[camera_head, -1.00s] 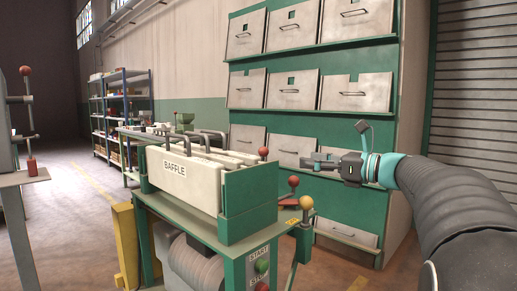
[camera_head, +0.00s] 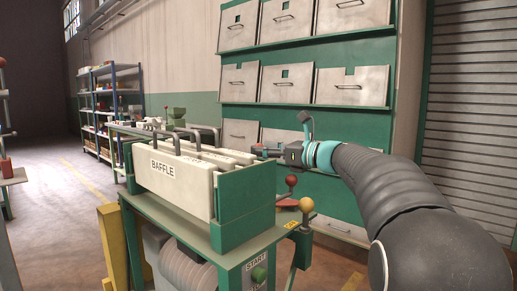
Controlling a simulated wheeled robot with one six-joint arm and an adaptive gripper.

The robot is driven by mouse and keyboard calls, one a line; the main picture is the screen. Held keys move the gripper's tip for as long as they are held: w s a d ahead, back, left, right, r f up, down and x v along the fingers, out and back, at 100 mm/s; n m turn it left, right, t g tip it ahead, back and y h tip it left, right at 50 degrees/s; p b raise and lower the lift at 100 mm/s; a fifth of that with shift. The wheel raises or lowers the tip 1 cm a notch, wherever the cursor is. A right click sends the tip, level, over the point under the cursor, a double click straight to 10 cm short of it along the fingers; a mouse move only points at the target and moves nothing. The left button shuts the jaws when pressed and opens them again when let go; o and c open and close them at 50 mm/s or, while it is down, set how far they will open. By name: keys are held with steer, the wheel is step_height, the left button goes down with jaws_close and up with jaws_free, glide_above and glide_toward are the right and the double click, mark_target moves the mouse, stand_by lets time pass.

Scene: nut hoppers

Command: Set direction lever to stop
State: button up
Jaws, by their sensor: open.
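A machine with a green frame (camera_head: 236,206) stands in the middle. A red-knobbed lever (camera_head: 291,181) and a yellow-knobbed lever (camera_head: 306,204) rise at its right side. No label shows which one is the direction lever. My gripper (camera_head: 262,151) reaches in from the right and points left, at the upper right end of the machine. It is open and appears empty. The fingertips are small and partly merge with the machine behind them. Another red knob at that end is hidden by the gripper.
A white baffle box (camera_head: 178,180) with dark handles sits on the machine. A green start button (camera_head: 259,274) is on its front. A cabinet of grey bins (camera_head: 285,85) stands behind. Another machine (camera_head: 6,176) is at the left edge. Floor is clear between them.

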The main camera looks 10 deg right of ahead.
steer(key=shift+x, duration=1.15)
jaws_close()
